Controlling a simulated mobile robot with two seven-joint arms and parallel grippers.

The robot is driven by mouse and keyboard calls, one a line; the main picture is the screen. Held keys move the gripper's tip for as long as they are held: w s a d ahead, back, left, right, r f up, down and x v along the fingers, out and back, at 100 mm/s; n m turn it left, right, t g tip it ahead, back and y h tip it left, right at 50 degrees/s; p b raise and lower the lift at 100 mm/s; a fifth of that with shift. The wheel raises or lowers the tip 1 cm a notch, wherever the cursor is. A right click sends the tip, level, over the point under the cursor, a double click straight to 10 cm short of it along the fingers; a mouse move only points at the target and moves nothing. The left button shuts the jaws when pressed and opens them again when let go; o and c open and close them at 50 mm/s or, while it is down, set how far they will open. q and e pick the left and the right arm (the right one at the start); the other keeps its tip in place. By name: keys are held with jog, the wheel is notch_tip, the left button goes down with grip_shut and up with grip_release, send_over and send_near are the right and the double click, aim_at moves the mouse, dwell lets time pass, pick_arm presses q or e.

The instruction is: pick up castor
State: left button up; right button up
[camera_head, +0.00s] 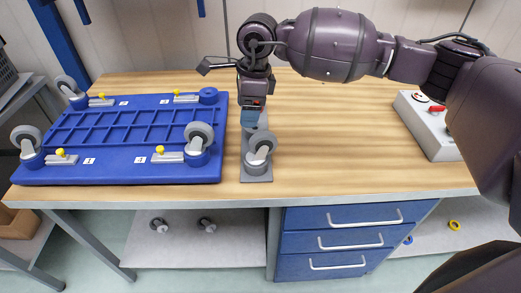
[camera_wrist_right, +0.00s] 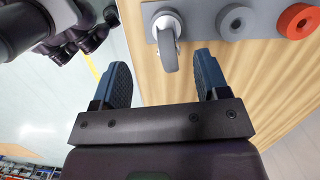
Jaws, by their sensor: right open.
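A castor (camera_head: 261,147) with a grey wheel stands at the near end of a grey holder plate (camera_head: 256,178) on the wooden table. The castor also shows in the right wrist view (camera_wrist_right: 168,38), ahead of the fingers and roughly between their tips. My right gripper (camera_head: 252,118) points down over the plate, just behind the castor in the head view, and partly hides the plate. Its blue fingers are spread and empty in the right wrist view (camera_wrist_right: 163,60). I cannot tell whether a finger touches the castor. My left gripper is not in view.
A blue tray (camera_head: 135,128) with castors at its corners and yellow-knobbed clamps lies left of the plate. A grey round seat (camera_wrist_right: 236,21) and an orange one (camera_wrist_right: 298,20) are on the holder plate. A grey control box (camera_head: 425,125) stands right. Table between is clear.

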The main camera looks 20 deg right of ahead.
aim_at(260, 133)
jog(key=shift+d+h, duration=0.5)
jog(key=shift+d, duration=0.25)
jog(key=shift+s+d+f+h, duration=0.15)
jog(key=shift+s+d+h, duration=0.1)
jog(key=shift+d+h, duration=0.2)
jog(key=shift+n, duration=0.3)
notch_tip(260, 133, down, 5)
jog(key=shift+f, duration=0.2)
jog(key=shift+w+d+f, duration=0.15)
jog(key=shift+f, duration=1.2)
jog(key=shift+w+d+f, duration=0.1)
jog(key=shift+d+f, duration=0.05)
jog(key=shift+f, duration=1.15)
grip_shut()
notch_tip(260, 133, up, 20)
